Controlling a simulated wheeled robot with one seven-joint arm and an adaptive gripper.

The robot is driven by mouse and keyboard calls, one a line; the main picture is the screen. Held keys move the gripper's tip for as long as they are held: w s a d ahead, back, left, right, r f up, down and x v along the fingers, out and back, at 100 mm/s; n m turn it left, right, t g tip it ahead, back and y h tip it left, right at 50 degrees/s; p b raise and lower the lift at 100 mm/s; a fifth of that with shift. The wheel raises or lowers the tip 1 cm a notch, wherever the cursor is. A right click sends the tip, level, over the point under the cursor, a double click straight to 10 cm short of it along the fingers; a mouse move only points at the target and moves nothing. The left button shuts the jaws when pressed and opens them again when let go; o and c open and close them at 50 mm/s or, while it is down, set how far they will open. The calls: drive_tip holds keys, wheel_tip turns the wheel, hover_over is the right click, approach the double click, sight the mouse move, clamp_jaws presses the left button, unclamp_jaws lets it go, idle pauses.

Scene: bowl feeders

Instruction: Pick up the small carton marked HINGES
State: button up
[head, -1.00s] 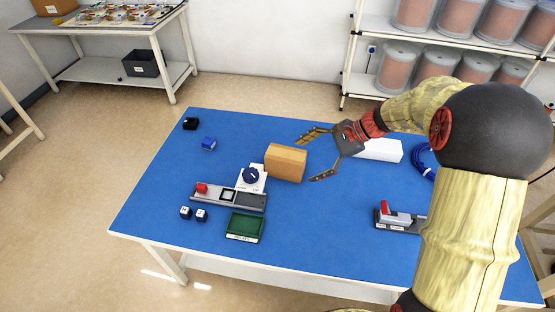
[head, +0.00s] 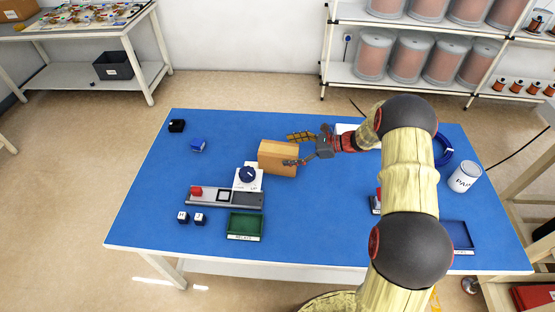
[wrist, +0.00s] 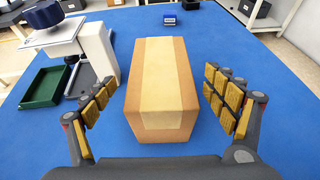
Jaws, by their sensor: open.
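A brown cardboard carton (head: 277,158) with a paler tape band stands on the blue table, left of my gripper. In the wrist view the carton (wrist: 162,80) fills the middle; no HINGES lettering is readable on the faces I see. My gripper (head: 291,149) is open at the carton's right end. In the wrist view its two padded fingers (wrist: 160,88) are spread to the left and right of the carton, with blue table showing in the gap on each side. Nothing is held.
Left of the carton are a white device with a dark blue knob (head: 247,176), a grey rail fixture (head: 205,197) and a green tray (head: 244,226). Small blue (head: 198,146) and black (head: 177,126) blocks lie farther back. A white labelled cylinder (head: 464,177) stands at the right.

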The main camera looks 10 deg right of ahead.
sight(279, 151)
drive_tip(key=b+x, duration=0.1)
drive_tip(key=x, duration=0.3)
drive_tip(key=shift+w+a+f+b, duration=0.1)
drive_tip(key=shift+w+a+b, duration=0.15)
drive_tip(key=shift+a+b, duration=0.05)
drive_tip(key=shift+c, duration=0.6)
drive_tip(key=c, duration=1.4)
drive_tip(key=shift+c, duration=0.2)
